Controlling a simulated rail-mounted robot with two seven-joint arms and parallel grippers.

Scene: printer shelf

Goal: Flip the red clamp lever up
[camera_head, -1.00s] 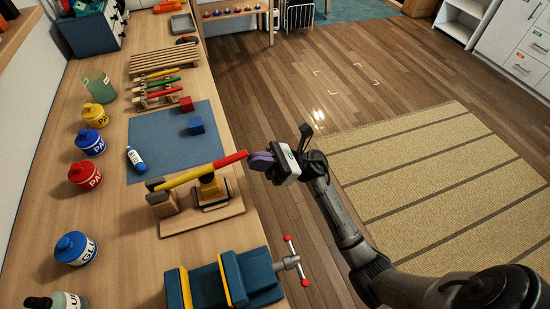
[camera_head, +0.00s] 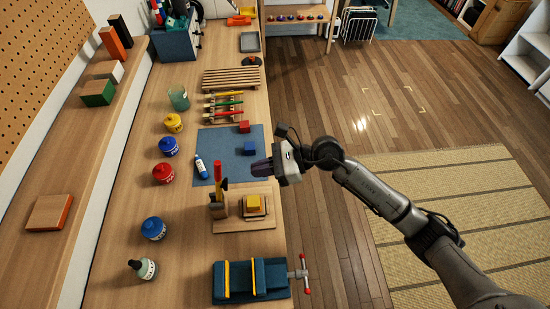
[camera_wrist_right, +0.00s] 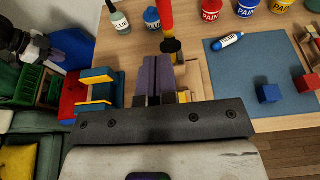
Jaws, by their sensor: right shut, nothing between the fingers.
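The clamp lever with the red grip (camera_head: 218,170) stands upright on its wooden clamp base (camera_head: 232,226), above the pivot at the left end. A yellow block (camera_head: 253,202) sits on the base to the right of the pivot. My right gripper (camera_head: 262,167) is shut and empty, to the right of the lever and apart from it. In the right wrist view the red grip (camera_wrist_right: 166,18) rises beyond the purple fingers (camera_wrist_right: 160,78), which hide part of the clamp. My left gripper is not in view.
A blue vise (camera_head: 238,283) with a red-ended handle stands in front of the clamp. A blue mat (camera_head: 227,143) with a blue cube (camera_head: 249,148) and glue bottle (camera_head: 200,166) lies behind it. Paint jars (camera_head: 163,173) line the left. The floor at right is open.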

